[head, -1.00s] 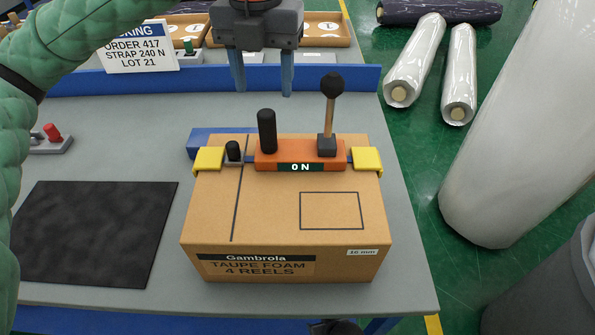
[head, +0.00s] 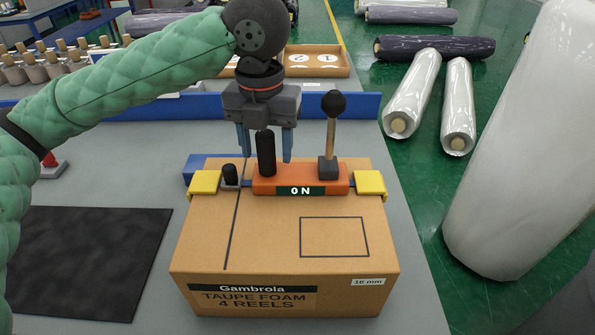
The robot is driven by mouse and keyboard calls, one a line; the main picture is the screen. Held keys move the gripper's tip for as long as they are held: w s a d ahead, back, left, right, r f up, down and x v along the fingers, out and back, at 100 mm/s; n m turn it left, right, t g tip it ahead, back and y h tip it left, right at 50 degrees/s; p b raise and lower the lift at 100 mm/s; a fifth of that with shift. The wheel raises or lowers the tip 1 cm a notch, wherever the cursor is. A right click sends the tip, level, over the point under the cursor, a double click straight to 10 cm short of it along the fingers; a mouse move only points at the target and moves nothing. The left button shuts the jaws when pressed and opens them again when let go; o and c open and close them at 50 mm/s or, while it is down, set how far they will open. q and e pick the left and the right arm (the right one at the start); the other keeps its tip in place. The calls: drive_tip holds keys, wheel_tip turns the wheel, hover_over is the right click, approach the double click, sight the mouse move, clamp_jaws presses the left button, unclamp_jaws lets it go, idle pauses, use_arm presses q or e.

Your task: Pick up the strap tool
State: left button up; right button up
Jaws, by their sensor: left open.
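The strap tool (head: 275,181) is an orange body marked "0 N" on top of a cardboard box (head: 262,235). It has a black upright grip (head: 265,153) on its left and a lever (head: 331,135) with a black ball knob on its right. My left gripper (head: 266,157) points down over the tool, open. Its blue fingers stand to either side of the black grip, apart from it as far as I can see. My right gripper is not in view.
Yellow corner guards (head: 205,182) sit on the box's far edge, with a small black knob (head: 230,173) beside the left one. A black mat (head: 90,260) lies left. A blue rail (head: 340,106) runs behind. Wrapped rolls (head: 412,92) lie on the green floor at right.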

use_arm(q)
drive_tip(key=shift+f, duration=0.95)
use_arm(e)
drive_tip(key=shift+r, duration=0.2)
use_arm(q)
clamp_jaws()
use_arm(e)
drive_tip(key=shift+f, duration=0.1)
use_arm(q)
drive_tip(key=shift+r, duration=0.1)
drive_tip(key=shift+r, duration=0.55)
drive_tip(key=r, duration=0.3)
drive_tip(key=shift+s+d+r, duration=0.15)
drive_tip(key=shift+d, duration=0.2)
drive_tip(key=s+d+r, duration=0.4)
drive_tip(key=d+r, duration=0.2)
drive_tip(key=d, duration=0.4)
drive_tip(key=shift+s+r+b, duration=0.25)
drive_tip(key=shift+s+b, duration=0.1)
drive_tip(key=shift+s, duration=0.05)
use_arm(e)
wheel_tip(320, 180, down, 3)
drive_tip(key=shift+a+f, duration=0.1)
use_arm(q)
drive_tip(key=shift+a, duration=0.1)
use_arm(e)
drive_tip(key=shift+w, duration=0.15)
